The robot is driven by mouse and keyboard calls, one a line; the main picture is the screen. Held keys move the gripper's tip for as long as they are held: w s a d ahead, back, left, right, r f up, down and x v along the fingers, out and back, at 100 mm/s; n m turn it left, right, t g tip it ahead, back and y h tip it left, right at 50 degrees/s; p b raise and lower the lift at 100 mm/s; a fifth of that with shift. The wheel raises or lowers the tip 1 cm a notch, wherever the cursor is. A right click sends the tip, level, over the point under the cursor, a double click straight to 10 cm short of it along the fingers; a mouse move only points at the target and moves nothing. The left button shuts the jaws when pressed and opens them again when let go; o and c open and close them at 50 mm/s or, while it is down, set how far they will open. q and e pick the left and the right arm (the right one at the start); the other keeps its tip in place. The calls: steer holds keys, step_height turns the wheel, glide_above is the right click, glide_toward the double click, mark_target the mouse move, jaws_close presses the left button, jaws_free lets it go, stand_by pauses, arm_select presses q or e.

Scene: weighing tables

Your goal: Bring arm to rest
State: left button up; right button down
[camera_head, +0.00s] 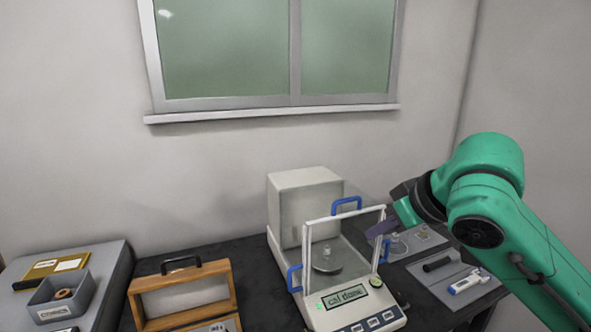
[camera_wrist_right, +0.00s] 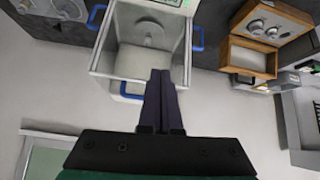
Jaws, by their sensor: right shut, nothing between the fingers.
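My right gripper (camera_head: 376,232) is at the right side of the balance (camera_head: 309,292), near its open frame, on the green arm coming in from the right. In the right wrist view its two dark fingers (camera_wrist_right: 160,76) are together with nothing between them. That view also shows the balance (camera_wrist_right: 112,82) beyond the fingertips. A small metal weight (camera_head: 327,252) stands on the balance pan inside the frame. The balance display (camera_head: 345,296) appears to read "cal done". My left gripper is in neither view.
A wooden case (camera_head: 137,308) with a dark handle stands left of the balance. On the right, a grey mat (camera_head: 443,293) holds a black item (camera_head: 437,264) and a white-blue pen-like tool (camera_head: 465,284).

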step_height(320, 180, down, 20)
steer(key=s+a+g, duration=0.1)
steer(key=s+a, duration=0.2)
steer(key=s+d+f+m+g+h, duration=0.1)
steer(key=s+d+f+m+h, duration=0.1)
steer(key=s+d+f, duration=0.5)
steer(key=s+d+f+m+g+h, duration=0.15)
steer(key=s+d+f, duration=0.25)
steer(key=s+f, duration=0.55)
step_height(320, 180, down, 20)
steer(key=s+g, duration=0.2)
steer(key=s+d+f, duration=0.3)
steer(key=s+f, duration=1.4)
steer(key=shift+s+d+g, duration=0.15)
steer(key=shift+s+g, duration=0.05)
steer(key=shift+g, duration=0.25)
